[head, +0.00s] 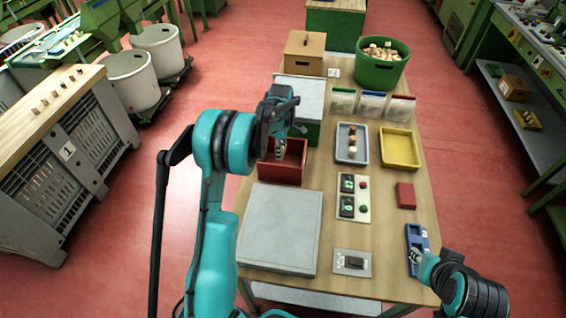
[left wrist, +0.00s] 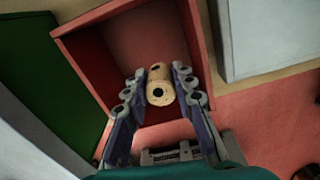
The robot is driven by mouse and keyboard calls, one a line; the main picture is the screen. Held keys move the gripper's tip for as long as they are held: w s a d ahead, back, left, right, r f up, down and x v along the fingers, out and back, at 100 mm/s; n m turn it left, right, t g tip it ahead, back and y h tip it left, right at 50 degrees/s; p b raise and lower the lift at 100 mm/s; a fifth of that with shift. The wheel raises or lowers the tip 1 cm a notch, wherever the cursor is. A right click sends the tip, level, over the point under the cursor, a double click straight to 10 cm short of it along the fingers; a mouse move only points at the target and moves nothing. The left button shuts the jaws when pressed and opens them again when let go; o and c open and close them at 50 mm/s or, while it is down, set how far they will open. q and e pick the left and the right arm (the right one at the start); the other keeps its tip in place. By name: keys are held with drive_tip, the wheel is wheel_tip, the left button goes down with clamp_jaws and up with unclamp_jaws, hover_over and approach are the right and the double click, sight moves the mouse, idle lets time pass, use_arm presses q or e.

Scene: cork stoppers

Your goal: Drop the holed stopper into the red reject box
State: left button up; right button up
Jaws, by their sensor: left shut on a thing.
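The red reject box (head: 290,177) stands at the left edge of the table, open at the top; it also fills much of the left wrist view (left wrist: 88,70). My left gripper (head: 280,151) points down over the box. In the left wrist view its two fingers (left wrist: 157,82) are shut on a light tan cork, the holed stopper (left wrist: 160,74), with dark round holes showing. The stopper is over the box opening; its exact height above the floor of the box I cannot tell. My right gripper (head: 418,257) is low at the right front, its fingers too small to judge.
A grey tray (head: 341,152) holds a few stoppers, beside a yellow tray (head: 401,162). A green tub (head: 379,75) of corks stands at the back. A grey slab (head: 280,230) lies in front of the box, and a green box with a grey top (head: 305,133) stands behind it.

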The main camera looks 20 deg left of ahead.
use_arm(q)
drive_tip(key=o, duration=0.8)
wheel_tip(320, 180, up, 12)
idle(0.5)
